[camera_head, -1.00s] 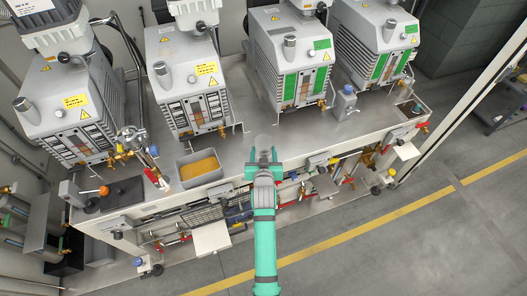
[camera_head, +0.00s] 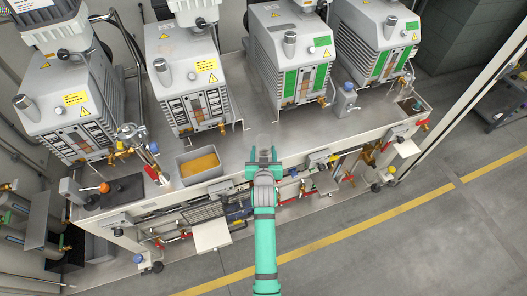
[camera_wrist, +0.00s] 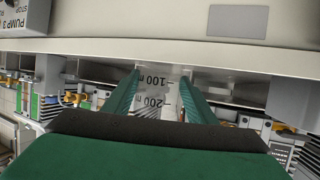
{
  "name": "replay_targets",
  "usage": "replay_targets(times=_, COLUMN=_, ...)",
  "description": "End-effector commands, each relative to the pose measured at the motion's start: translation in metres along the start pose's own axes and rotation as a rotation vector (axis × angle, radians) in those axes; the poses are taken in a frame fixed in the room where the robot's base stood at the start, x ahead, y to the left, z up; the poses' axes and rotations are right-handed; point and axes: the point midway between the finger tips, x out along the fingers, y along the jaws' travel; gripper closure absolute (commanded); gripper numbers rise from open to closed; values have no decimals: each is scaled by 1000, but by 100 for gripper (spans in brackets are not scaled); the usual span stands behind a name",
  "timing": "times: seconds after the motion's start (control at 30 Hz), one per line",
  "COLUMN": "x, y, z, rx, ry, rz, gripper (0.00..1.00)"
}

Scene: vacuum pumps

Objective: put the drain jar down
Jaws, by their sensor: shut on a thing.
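The drain jar (camera_head: 264,141) is a small clear vessel at the tip of my gripper (camera_head: 263,158) in the head view, over the front part of the steel bench (camera_head: 235,150). In the wrist view the jar (camera_wrist: 158,93) shows dark marks reading 100 and 200. It sits between the two green fingers of my gripper (camera_wrist: 160,105), which are shut on it. Its base is hidden, and I cannot tell whether it touches the bench.
A grey tray of amber liquid (camera_head: 200,162) stands left of the jar. Several grey pumps (camera_head: 290,60) line the back of the bench.

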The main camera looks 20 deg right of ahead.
Motion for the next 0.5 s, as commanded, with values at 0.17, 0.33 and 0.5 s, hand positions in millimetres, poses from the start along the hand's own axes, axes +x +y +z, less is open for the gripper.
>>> replay_targets(times=0.17, x=0, y=0, z=1, rx=0, ry=0, rz=0, gripper=87)
replay_targets(times=0.33, x=1, y=0, z=3, rx=0, ry=0, rz=0, gripper=87)
replay_targets(times=0.5, x=2, y=0, z=5, rx=0, ry=1, rz=0, gripper=87)
